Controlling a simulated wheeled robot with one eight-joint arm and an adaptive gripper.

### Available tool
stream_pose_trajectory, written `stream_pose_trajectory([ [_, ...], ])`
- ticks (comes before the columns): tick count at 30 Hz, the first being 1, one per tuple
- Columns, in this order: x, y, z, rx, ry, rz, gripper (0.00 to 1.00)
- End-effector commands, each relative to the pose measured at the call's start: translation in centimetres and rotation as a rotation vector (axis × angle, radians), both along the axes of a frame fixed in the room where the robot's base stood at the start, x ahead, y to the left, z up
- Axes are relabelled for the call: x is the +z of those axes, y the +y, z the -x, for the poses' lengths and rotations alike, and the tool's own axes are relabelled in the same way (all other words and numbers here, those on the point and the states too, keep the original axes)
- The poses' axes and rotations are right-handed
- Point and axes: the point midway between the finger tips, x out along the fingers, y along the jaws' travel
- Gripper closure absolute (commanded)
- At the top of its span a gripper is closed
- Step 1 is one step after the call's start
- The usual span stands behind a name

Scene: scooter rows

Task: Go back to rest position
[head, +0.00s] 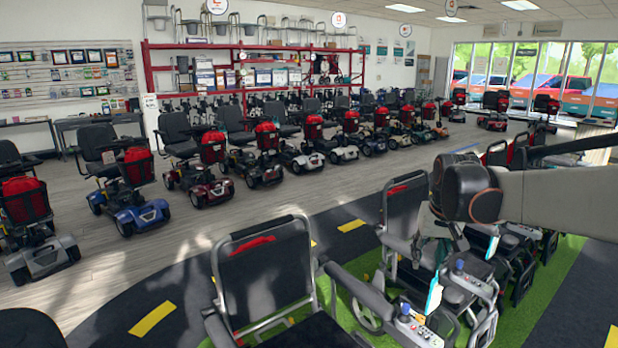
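My arm (555,197) reaches in from the right edge of the head view, and its dark wrist joint (468,188) hangs over the wheelchairs. I cannot see whether anything is held.
A black wheelchair (265,265) stands close in front, and more wheelchairs stand under my arm on green turf (355,268). A row of mobility scooters (205,165) lines the far side. Grey wooden floor (95,255) and a dark lane with yellow dashes (153,319) lie open between.

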Motion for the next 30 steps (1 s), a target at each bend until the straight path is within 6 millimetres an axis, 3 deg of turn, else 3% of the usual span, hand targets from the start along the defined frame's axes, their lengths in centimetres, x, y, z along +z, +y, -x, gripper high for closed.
stream_pose_trajectory([
  [6, 2.4, 2.8, 6.6, 0.035, -0.068, 0.01, 0.64],
  [13, 3.1, 5.1, 13.4, 0.07, -0.142, 0.018, 0.64],
  [24, 0.6, 7.8, 23.5, 0.125, -0.26, 0.025, 0.64],
  [30, -1.3, 8.5, 26.7, 0.145, -0.306, 0.027, 0.64],
])
